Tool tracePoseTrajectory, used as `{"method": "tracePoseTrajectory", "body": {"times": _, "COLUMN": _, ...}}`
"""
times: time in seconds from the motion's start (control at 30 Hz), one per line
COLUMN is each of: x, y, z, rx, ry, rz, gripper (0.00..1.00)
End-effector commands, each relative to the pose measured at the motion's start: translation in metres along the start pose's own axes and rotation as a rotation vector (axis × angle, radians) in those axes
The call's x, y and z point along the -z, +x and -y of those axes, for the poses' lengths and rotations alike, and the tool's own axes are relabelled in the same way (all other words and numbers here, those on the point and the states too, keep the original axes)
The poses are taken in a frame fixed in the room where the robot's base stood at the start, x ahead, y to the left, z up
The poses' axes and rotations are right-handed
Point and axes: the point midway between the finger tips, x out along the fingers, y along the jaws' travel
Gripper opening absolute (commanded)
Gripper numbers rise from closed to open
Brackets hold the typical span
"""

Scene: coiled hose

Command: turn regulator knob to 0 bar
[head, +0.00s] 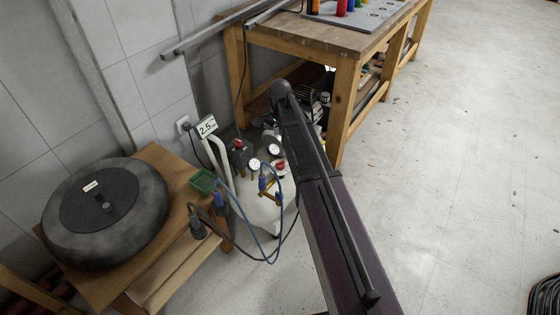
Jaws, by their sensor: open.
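The air compressor (258,207), with a pale tank, stands on the floor between the small wooden table and the workbench. A red knob (280,164) sits on its fittings, beside a round white gauge (254,164); it looks like the regulator knob. A second gauge (275,149) is behind. A dark box with a red part on top (238,144) stands to the left. A small display (206,127) reads 2.5; its unit is too small to be sure of. The gauge needles are too small to read. My gripper does not show; my dark arm links cover part of the view right of the compressor.
A blue hose (240,208) hangs before the compressor. The workbench (300,38) is behind. Floor at right is clear except for a coiled hose (545,295).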

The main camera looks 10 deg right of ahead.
Motion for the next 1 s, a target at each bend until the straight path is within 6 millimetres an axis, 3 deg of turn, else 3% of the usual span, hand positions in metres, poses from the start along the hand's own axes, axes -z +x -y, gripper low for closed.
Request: {"method": "tracePoseTrajectory", "body": {"times": 1.0, "x": 0.0, "y": 0.067, "z": 0.0, "rx": 0.0, "ry": -0.001, "rz": 0.0, "gripper": 0.5}}
